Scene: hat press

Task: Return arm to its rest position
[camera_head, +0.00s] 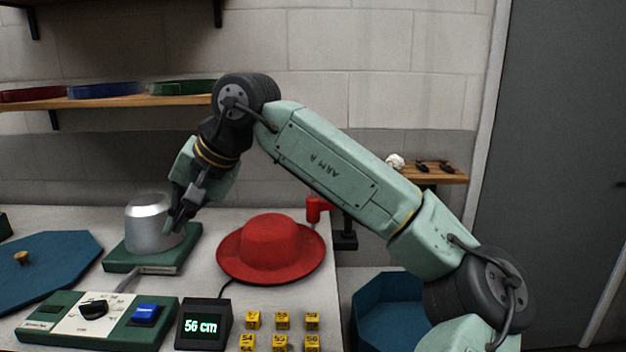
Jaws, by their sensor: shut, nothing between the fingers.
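My arm reaches in from the lower right, arches up over the bench and bends down on the left. My gripper (177,222) points down beside the right side of a silver metal hat block (148,226) on a green base (125,262). It is shut with nothing held. I cannot tell whether the fingertips touch the block. A red brimmed hat (271,246) lies on the bench to the right of the gripper, apart from it.
A control box (60,322) with a dial and blue button, a display (203,325) reading "56 cm" and several yellow numbered cubes (282,320) line the front. A blue lid (60,262) lies left, a red-handled device (316,210) stands behind the hat, and a blue bin (385,300) is right.

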